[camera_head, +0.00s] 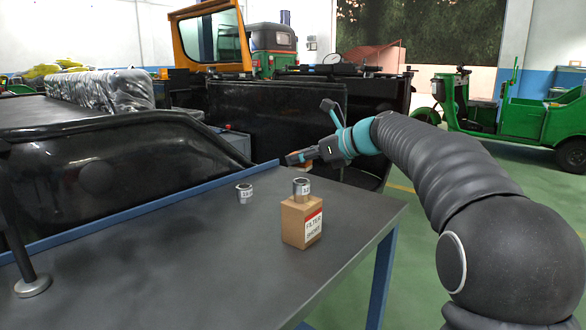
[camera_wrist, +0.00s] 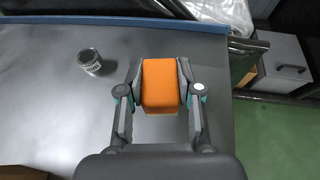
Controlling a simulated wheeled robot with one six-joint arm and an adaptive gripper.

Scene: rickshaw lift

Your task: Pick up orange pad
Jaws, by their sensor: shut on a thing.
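The orange pad (camera_wrist: 161,86) shows in the wrist view as an orange block between my two fingers. My gripper (camera_wrist: 160,90) is shut on it, one finger on each side. In the head view my gripper (camera_head: 292,159) is beyond the cardboard box, close to the table's blue back edge. Only a small bit of orange shows at its tip there, and the fingers hide most of the pad. I cannot tell from these views how high the pad is above the table.
The grey table (camera_head: 170,260) holds a small labelled can (camera_head: 244,193), and a cardboard box (camera_head: 302,222) with another can (camera_head: 301,188) on top. A blue rim (camera_head: 130,212) runs along its back. Black vehicle bodywork (camera_head: 120,160) stands behind. Green floor (camera_head: 430,240) lies open to the right.

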